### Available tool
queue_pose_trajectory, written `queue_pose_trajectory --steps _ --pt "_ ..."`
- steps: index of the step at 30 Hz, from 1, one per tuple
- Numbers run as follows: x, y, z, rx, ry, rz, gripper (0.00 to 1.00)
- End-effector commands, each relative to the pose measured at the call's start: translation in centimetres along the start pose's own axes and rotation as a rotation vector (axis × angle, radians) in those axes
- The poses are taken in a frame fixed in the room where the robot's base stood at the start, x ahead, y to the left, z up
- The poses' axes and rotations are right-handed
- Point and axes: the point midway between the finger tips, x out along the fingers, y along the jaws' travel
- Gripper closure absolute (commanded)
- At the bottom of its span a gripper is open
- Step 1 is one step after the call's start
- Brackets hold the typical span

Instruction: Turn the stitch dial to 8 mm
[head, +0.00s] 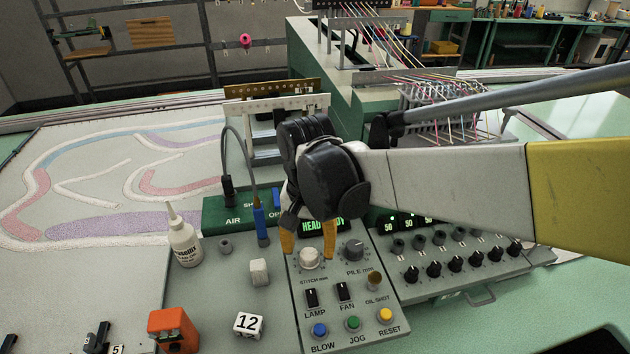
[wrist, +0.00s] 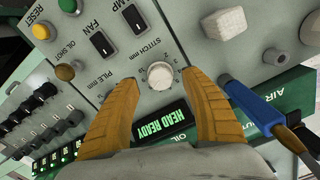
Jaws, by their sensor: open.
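The stitch dial (head: 310,258) is a pale round knob labelled "STITCH mm" on the grey control panel, left of the dark "PILE mm" knob (head: 354,249). In the wrist view the stitch dial (wrist: 160,75) sits between the tips of my open gripper (wrist: 160,85), with a gap on both sides. The dial's scale marks are too small to read, so its setting cannot be told. In the head view my gripper (head: 308,240) has its orange fingers just behind and above the dial. The "HEAD READY" display (wrist: 165,128) is lit green and partly covered by the fingers.
The panel also has LAMP (head: 311,297) and FAN (head: 345,292) switches and blue, green and yellow buttons. A white bottle (head: 184,240), a pale block (head: 259,272), a blue air fitting (head: 261,224) and a "12" block (head: 248,325) stand to the left. A row of black knobs (head: 455,264) lies right.

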Motion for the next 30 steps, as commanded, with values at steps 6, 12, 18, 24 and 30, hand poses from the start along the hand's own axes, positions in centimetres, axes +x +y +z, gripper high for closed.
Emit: queue_pose_trajectory --steps 6,12,18,24,30 --pt "-5.1 0.0 0.0 0.0 0.0 0.0 0.45" --pt "-7.9 0.0 0.0 0.0 0.0 0.0 0.45" --pt "-8.7 0.0 0.0 0.0 0.0 0.0 0.45" --pt "-8.6 0.0 0.0 0.0 0.0 0.0 0.45" --pt "-8.6 3.7 0.1 -0.002 0.062 -0.036 0.45"
